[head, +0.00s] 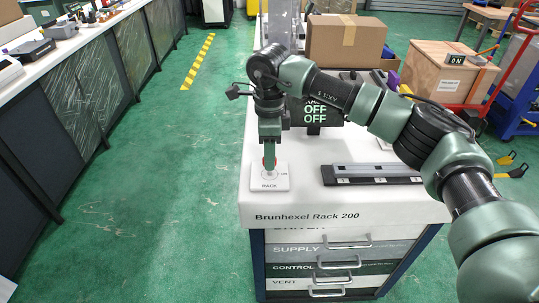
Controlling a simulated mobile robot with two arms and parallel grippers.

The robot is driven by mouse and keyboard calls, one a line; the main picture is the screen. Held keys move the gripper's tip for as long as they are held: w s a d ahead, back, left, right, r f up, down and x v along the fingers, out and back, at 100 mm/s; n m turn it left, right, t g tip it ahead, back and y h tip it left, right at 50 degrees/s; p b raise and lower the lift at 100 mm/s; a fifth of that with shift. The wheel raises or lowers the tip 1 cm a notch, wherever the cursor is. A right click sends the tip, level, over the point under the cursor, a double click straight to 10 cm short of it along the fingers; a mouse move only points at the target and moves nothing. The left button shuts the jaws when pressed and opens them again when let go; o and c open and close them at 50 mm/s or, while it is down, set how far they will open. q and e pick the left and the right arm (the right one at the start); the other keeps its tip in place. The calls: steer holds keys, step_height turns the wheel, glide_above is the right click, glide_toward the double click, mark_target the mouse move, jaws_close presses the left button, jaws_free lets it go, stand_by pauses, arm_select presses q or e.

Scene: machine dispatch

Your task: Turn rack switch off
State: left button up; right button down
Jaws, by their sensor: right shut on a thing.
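The rack switch (269,183) is a white plate marked "RACK" on the near left corner of the white bench top, with "ON" printed at its right side. My right gripper (269,160) points straight down over the plate, with its fingertips at the plate's middle. It is shut on the switch's knob, which is mostly hidden by the fingers; a bit of red shows there. A dark display (316,113) behind the gripper reads "OFF" on two lines, and its top line is partly covered by my arm. My left gripper is not in view.
The bench (345,214) is labelled "Brunhexel Rack 200" and has labelled drawers below. A dark slotted rail (371,174) lies right of the switch. A cardboard box (345,40) stands behind. A wooden crate (447,72) with an "ON" sign is at right. Green floor at left is clear.

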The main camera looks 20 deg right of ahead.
steer(key=shift+w+r, duration=0.1)
steer(key=shift+r, duration=0.05)
steer(key=c, duration=1)
jaws_free()
step_height(320, 180, up, 8)
steer(key=shift+f+b, duration=0.15)
steer(key=shift+b, duration=0.2)
